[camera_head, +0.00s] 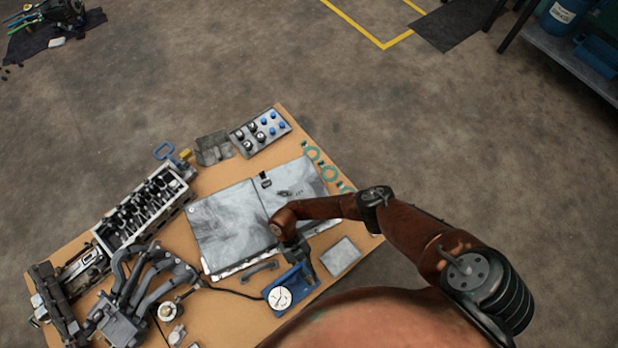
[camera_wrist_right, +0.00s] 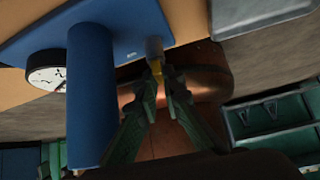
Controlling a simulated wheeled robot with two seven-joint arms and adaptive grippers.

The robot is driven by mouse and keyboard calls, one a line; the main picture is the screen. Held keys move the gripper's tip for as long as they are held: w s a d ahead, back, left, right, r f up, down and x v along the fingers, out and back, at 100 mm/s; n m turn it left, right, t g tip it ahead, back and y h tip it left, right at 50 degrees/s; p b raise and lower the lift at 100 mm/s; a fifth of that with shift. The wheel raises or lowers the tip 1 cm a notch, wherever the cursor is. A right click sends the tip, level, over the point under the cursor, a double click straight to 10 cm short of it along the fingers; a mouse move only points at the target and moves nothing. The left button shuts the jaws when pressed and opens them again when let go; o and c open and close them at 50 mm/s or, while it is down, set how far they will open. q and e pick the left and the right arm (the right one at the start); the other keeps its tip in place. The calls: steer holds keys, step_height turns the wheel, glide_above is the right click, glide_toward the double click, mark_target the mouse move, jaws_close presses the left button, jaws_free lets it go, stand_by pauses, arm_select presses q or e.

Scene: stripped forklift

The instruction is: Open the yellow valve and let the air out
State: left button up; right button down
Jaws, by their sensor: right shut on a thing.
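The blue air device (camera_head: 291,281) with a white round gauge (camera_head: 280,298) lies at the front edge of the table. In the right wrist view its blue cylinder (camera_wrist_right: 92,100) stands beside the gauge (camera_wrist_right: 46,72). My right gripper (camera_head: 304,268) is over the device, and its dark green fingers (camera_wrist_right: 164,84) close in on the yellow valve (camera_wrist_right: 157,69). The valve sits below a grey fitting (camera_wrist_right: 154,47), and the fingers partly hide it. The right gripper is shut on the yellow valve. My left gripper is not in view.
The table (camera_head: 232,306) also carries an engine head (camera_head: 143,209), dark pipes (camera_head: 140,285), a large grey panel (camera_head: 228,222), a tray of blue and dark parts (camera_head: 262,131) and a small grey plate (camera_head: 341,257). A dark hose runs to the device. Open floor lies beyond.

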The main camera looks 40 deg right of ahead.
steer(key=shift+n+h, duration=0.6)
steer(key=shift+n, duration=0.1)
steer(key=c, duration=2.1)
jaws_free()
steer(key=shift+a, duration=0.15)
steer(key=shift+r, duration=0.1)
steer(key=shift+v, duration=3.9)
